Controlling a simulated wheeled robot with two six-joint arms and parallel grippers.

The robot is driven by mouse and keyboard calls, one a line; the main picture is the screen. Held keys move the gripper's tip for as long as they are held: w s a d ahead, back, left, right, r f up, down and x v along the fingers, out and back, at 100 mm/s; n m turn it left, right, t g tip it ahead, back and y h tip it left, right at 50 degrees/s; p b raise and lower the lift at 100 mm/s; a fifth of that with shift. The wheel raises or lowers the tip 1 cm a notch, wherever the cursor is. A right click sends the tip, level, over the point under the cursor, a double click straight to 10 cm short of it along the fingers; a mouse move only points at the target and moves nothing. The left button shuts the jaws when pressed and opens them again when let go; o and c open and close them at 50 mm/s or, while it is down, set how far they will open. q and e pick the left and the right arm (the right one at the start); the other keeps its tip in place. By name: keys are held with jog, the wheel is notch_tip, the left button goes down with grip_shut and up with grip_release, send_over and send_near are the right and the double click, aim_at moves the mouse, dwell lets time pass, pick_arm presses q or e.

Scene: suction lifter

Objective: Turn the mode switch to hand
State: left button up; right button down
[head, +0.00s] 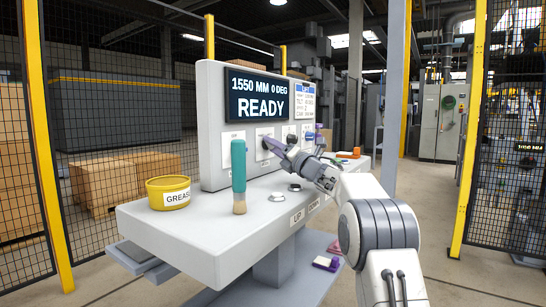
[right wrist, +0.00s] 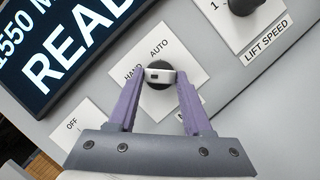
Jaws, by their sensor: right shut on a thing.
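The mode switch (right wrist: 158,75) is a round black knob with a pale bar across it, on a white plate in the right wrist view. Its plate reads HAND at the left and AUTO at the upper right. My right gripper (right wrist: 161,76) has its purple fingers on either side of the knob, shut on its bar. Which label the bar points to is hard to tell. In the head view my right gripper (head: 271,146) reaches the console's upright panel and hides most of the switch. My left gripper is not in view.
The display (head: 258,97) reads READY above the switches. A LIFT SPEED knob (right wrist: 243,5) sits near the switch. On the console's shelf stand a yellow grease tub (head: 169,192), a teal-handled brush (head: 239,175) and push buttons (head: 294,188). Mesh fencing stands around.

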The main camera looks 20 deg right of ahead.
jog(key=shift+f+n, duration=0.15)
jog(key=shift+n, duration=0.25)
jog(key=shift+c, duration=1.8)
grip_release()
jog(key=b+v, duration=0.1)
jog(key=v, duration=0.9)
jog(key=shift+s+d+f+b, duration=0.1)
jog(key=shift+s+d+b, duration=0.05)
jog(key=shift+b, duration=0.25)
